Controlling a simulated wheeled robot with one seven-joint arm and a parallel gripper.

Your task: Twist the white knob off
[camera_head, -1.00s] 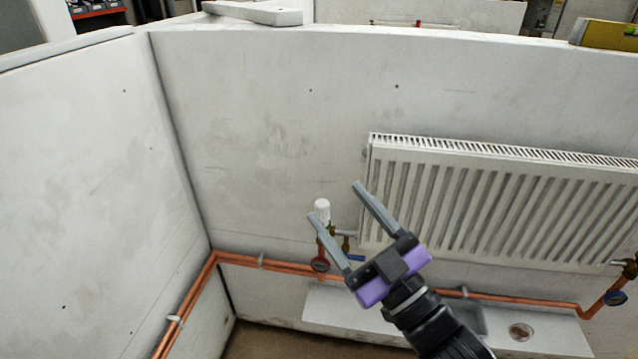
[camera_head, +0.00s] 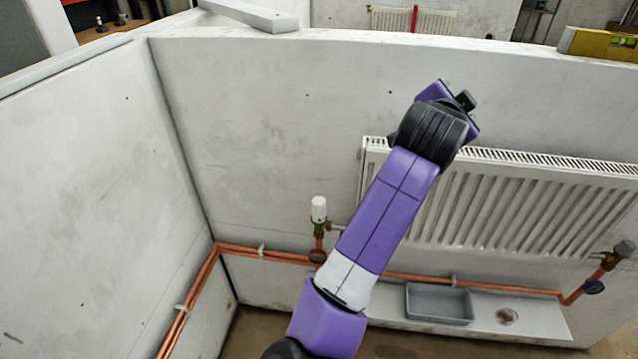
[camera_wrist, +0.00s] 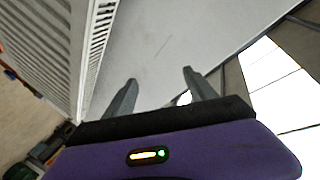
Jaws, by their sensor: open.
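The white knob (camera_head: 319,208) sits upright on a brass valve (camera_head: 319,230) left of the radiator (camera_head: 500,205) in the head view. My arm reaches up past the knob's right side, its wrist high in front of the radiator's top left. My gripper's fingers are hidden there. In the wrist view my gripper (camera_wrist: 160,77) is open, with nothing between its fingertips but grey wall surface behind. The radiator (camera_wrist: 88,50) shows at the wrist view's left. A small bright patch shows beside the right finger; I cannot tell what it is.
Copper pipes (camera_head: 270,256) run along the low wall. A grey tray (camera_head: 437,317) rests on a white board (camera_head: 545,325) below the radiator. A second valve (camera_head: 617,255) is at the radiator's right end. A side wall (camera_head: 85,190) stands at left.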

